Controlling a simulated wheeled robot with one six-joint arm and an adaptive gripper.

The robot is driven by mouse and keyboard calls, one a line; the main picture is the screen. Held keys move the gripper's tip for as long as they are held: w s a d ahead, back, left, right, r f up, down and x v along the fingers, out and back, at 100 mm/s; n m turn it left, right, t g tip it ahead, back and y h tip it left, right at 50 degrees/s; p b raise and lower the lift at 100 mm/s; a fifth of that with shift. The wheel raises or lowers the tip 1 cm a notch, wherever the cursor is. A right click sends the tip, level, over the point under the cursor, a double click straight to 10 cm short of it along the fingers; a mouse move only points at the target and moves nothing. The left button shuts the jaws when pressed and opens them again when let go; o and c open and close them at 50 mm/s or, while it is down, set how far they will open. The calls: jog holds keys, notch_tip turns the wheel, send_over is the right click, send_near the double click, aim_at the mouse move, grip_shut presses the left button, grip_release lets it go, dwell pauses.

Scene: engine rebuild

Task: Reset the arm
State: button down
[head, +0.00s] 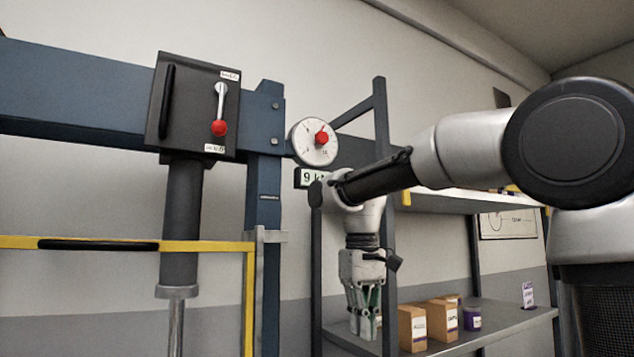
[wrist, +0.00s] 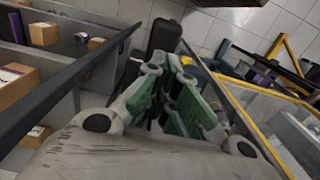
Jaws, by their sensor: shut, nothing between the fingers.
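My gripper (head: 364,318) hangs pointing down in the head view, in front of the dark shelf rack and right of the blue press frame. Its fingers are together and nothing is between them. In the wrist view the gripper (wrist: 178,95) shows its green-padded fingers closed, above the floor area between the shelves and a yellow rail. My arm reaches in from the right of the head view, with the forearm bent down at the wrist.
A blue press (head: 75,95) has a red-knobbed lever (head: 219,112) and a dial gauge (head: 314,142). A yellow rail (head: 110,244) crosses its front. Cardboard boxes (head: 412,328) and a purple can (head: 472,319) stand on the lower shelf (head: 505,318). A dark upright (head: 388,260) stands close beside my gripper.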

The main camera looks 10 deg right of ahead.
dwell(0.3)
jog(key=s+d+f+m+t, duration=0.1)
jog(key=s+d+f+t, duration=0.1)
jog(key=s+d+f, duration=0.4)
jog(key=s+d+f+m+t, duration=0.2)
jog(key=s+d+f, duration=0.4)
jog(key=s+d, duration=0.3)
jog(key=s, duration=0.4)
jog(key=shift+f+m, duration=0.3)
jog(key=shift+f, duration=0.1)
